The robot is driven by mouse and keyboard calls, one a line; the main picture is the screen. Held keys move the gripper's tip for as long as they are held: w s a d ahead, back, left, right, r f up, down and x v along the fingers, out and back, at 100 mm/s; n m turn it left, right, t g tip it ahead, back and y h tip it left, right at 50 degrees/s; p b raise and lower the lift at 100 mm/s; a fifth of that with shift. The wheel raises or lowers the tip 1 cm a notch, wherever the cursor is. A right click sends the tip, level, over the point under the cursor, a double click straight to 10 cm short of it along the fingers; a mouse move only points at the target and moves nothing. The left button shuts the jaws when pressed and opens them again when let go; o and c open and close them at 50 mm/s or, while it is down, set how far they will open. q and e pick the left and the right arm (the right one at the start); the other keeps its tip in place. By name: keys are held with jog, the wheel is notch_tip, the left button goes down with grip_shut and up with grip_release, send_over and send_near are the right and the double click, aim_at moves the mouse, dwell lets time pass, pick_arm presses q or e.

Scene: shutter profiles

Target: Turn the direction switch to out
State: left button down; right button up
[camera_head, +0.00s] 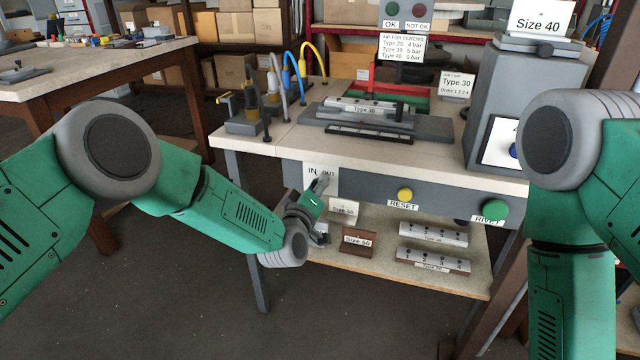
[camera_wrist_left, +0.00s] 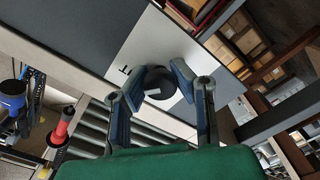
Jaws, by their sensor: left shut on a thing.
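The direction switch is a dark round knob (camera_wrist_left: 158,82) on a pale plate in the left wrist view. The plate (camera_head: 312,171) is on the front of the workbench in the head view, with IN at its left and OUT at its right. My left gripper (camera_head: 320,184) is at this plate and covers the knob there. In the left wrist view the two fingers of the left gripper (camera_wrist_left: 160,87) are shut on the knob, one on each side. A light mark shows on the knob, but its exact direction is hard to tell. My right gripper is out of view.
A yellow RESET button (camera_head: 405,194) and a green RIVET button (camera_head: 494,209) are on the same bench front. Below, a shelf (camera_head: 370,251) holds labelled profile blocks. A grey box (camera_head: 520,95) stands on the bench at right. Open floor lies at left.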

pick_arm(q)
jog(key=shift+s+a+f+m, duration=0.1)
jog(key=shift+a+f+m, duration=0.1)
jog(key=shift+f+m, duration=0.3)
jog(key=shift+r, duration=0.15)
jog(key=c, duration=1.4)
grip_release()
jog(key=shift+c, duration=0.2)
jog(key=shift+o, duration=0.9)
jog(key=shift+a, duration=0.1)
jog(key=shift+r, duration=0.2)
jog(key=v, duration=1.2)
